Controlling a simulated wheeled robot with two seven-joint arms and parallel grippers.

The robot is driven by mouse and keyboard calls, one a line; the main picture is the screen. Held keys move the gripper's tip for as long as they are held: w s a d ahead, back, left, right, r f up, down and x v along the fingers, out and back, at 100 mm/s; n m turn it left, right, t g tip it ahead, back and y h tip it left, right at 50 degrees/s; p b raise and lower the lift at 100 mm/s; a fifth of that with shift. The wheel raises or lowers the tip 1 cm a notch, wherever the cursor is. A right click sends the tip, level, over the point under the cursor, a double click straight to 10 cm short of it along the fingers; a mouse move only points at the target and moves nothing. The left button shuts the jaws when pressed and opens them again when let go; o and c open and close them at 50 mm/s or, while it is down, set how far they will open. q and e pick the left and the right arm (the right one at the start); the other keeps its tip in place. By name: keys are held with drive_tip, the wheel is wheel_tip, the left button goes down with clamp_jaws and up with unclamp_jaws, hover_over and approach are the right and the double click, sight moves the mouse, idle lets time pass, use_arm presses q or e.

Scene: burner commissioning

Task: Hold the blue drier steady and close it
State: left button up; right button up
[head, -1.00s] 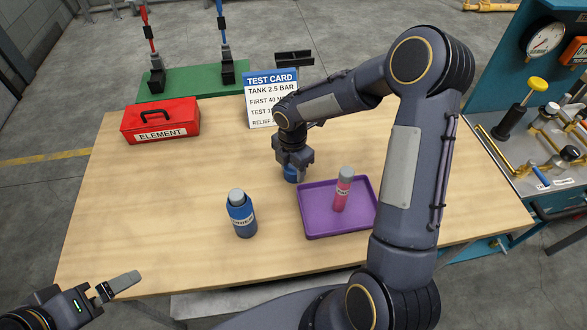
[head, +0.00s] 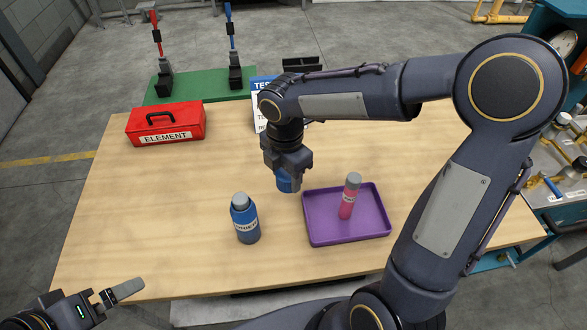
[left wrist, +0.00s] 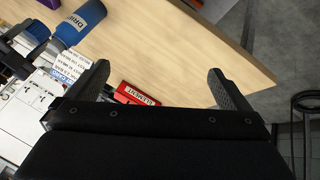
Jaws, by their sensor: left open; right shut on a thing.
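The blue drier (head: 245,222) is a bottle with a grey neck on top. It stands upright on the wooden table, left of the purple tray, and it also shows in the left wrist view (left wrist: 80,24). My right gripper (head: 287,172) is shut on a blue cap-like piece (head: 285,184), partly hidden by the fingers. It is behind and to the right of the drier, apart from it. My left gripper (head: 112,295) is open and empty, off the table's front left corner, well away from the drier. Its spread fingers show in the left wrist view (left wrist: 160,88).
A purple tray (head: 318,240) holds an upright pink bottle (head: 347,200). A red element box (head: 165,125) sits at the back left. A test card (head: 262,88) stands behind my right arm, partly hidden. The table left of the drier is clear.

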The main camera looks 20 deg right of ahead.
drive_tip(key=shift+s+a+r+b, duration=0.1)
drive_tip(key=shift+s+a+r, duration=0.3)
drive_tip(key=shift+s+a, duration=0.2)
drive_tip(key=shift+s+a+r+b, duration=0.1)
drive_tip(key=shift+s+a+r, duration=0.25)
drive_tip(key=shift+s+a, duration=0.3)
drive_tip(key=shift+s+a+r+b, duration=0.1)
drive_tip(key=shift+s+a+r, duration=0.35)
drive_tip(key=shift+s, duration=0.25)
